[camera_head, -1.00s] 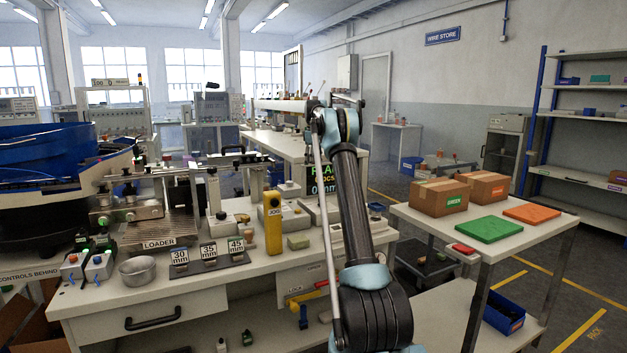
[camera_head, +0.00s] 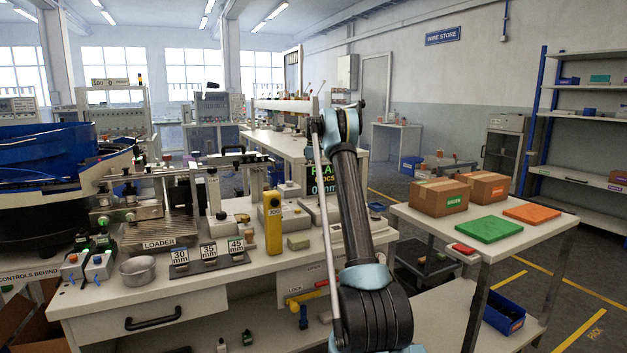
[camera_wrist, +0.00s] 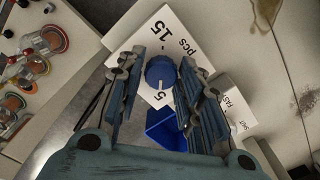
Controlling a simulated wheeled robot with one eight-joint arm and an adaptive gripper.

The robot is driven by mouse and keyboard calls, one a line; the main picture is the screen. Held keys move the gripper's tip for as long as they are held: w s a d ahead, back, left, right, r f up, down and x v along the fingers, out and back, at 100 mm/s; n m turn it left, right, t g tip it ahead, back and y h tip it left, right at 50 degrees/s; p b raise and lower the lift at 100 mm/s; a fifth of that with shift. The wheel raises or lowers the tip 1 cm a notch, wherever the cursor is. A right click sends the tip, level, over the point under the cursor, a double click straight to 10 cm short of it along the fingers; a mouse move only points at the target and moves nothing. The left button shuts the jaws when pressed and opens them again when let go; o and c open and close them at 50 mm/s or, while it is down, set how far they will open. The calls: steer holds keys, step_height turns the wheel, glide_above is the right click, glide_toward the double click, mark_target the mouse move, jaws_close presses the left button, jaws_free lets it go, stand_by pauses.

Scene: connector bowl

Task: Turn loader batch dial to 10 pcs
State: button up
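The batch dial is a round blue knob (camera_wrist: 160,72) on a white plate (camera_wrist: 194,60) in the wrist view. The plate reads "15 pcs" on the upper side and "5" on the lower side. A pale pointer line on the knob points down toward the "5" side. My gripper (camera_wrist: 157,84) has its two fingers spread on either side of the knob. A gap shows on both sides, though contact lower down cannot be told. In the head view my arm hides the gripper and the dial is not visible.
A blue bin (camera_wrist: 165,130) shows below the knob in the wrist view. A side table (camera_head: 474,254) with boxes stands to the right.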

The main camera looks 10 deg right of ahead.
steer(key=c, duration=0.4)
steer(key=shift+m, duration=0.3)
steer(key=m, duration=0.8)
steer(key=shift+w, duration=0.1)
steer(key=m, duration=0.4)
steer(key=shift+m, duration=2.5)
steer(key=o, duration=1.1)
steer(key=shift+c, duration=0.2)
